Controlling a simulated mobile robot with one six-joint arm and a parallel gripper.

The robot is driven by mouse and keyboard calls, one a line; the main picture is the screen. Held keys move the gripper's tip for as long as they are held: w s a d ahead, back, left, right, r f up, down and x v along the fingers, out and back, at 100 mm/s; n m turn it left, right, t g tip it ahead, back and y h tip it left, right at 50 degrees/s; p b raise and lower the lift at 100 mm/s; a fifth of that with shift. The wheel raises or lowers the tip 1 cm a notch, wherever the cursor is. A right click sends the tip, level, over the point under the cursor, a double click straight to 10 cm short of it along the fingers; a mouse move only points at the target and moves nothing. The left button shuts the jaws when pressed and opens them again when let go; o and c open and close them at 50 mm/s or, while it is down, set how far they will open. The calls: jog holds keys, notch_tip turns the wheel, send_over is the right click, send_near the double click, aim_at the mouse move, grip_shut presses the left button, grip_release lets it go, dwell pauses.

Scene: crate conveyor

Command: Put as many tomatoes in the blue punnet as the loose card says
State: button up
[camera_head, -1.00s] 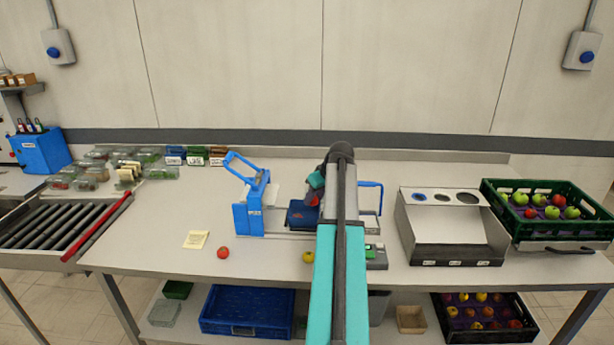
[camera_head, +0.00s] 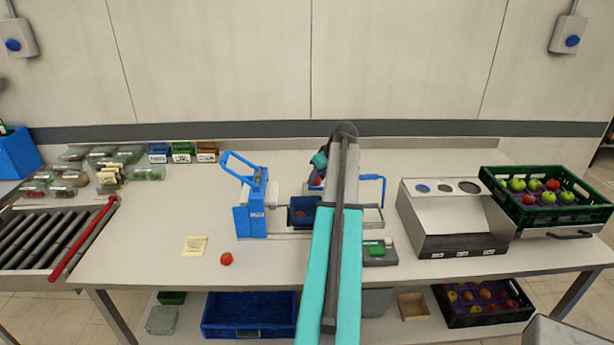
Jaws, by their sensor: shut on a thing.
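The blue punnet (camera_head: 292,221) stands on the bench just right of the blue lever device, with something reddish inside; my arm covers its right side. My gripper (camera_head: 317,178) is above and behind the punnet, partly hidden by my arm. It is shut on a small red thing, seemingly a tomato. A loose red tomato (camera_head: 226,259) lies on the bench in front of the device. A pale yellow loose card (camera_head: 195,246) lies to its left; its writing is too small to read.
A blue lever device (camera_head: 250,215) stands left of the punnet. A grey box with holes (camera_head: 455,220) and a green crate of red and green fruit (camera_head: 548,212) stand right. Clear packs and small labelled bins (camera_head: 182,152) are at back left. The front left bench is mostly clear.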

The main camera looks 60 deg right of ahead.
jog(key=shift+w+a, duration=0.2)
jog(key=shift+w, duration=0.1)
jog(key=shift+f, duration=0.15)
jog(key=shift+w+a+f+b, duration=0.1)
jog(key=shift+f+b, duration=0.25)
jog(key=shift+f, duration=0.35)
jog(key=shift+f+b, duration=1.6)
jog(key=shift+f, duration=1.8)
jog(key=o, duration=1.1)
jog(key=shift+s+r, duration=0.1)
jog(key=shift+s, duration=0.1)
